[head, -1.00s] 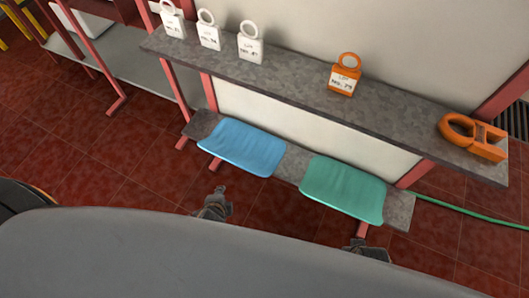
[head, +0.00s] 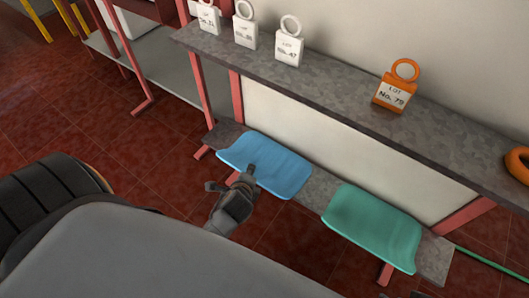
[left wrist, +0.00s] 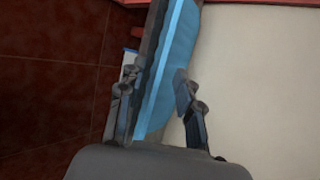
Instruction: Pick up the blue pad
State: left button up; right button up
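The blue pad (head: 270,164) lies on the low grey shelf, its front edge overhanging. My left gripper (head: 247,176) is at the pad's front edge and covers a little of it in the head view. In the left wrist view the blue pad (left wrist: 170,75) is seen edge-on, reaching in between the two fingers of my left gripper (left wrist: 156,92). The fingers are apart, and I cannot tell whether either one touches the pad. Only a dark bit of my right gripper (head: 418,294) shows at the bottom edge.
A green pad (head: 372,226) lies right of the blue one on the low shelf (head: 318,186). Above runs a grey upper shelf (head: 330,110) with white tags (head: 288,48), an orange tag (head: 394,92) and an orange ring (head: 518,164). Red posts (head: 236,96) support it.

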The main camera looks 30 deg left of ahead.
pick_arm(q)
jog(key=shift+w+a+f, duration=0.2)
jog(key=shift+w+f, duration=0.2)
jog(key=shift+w+a+f, duration=0.1)
jog(key=shift+w+f, duration=0.05)
jog(key=shift+f, duration=0.05)
jog(key=b+x, duration=0.2)
jog(key=shift+a+f, duration=0.25)
jog(key=shift+a, duration=0.05)
jog(key=shift+b+x, duration=0.3)
jog(key=shift+x, duration=0.6)
jog(key=shift+w, duration=0.2)
pick_arm(e)
jog(key=shift+w+a+f+t, duration=0.1)
jog(key=shift+w+a+t, duration=0.1)
jog(key=shift+w+t, duration=0.3)
jog(key=shift+w+a+t, duration=0.15)
jog(key=shift+w+t, duration=0.15)
jog(key=shift+w, duration=0.3)
pick_arm(q)
jog(key=shift+c, duration=0.2)
grip_shut()
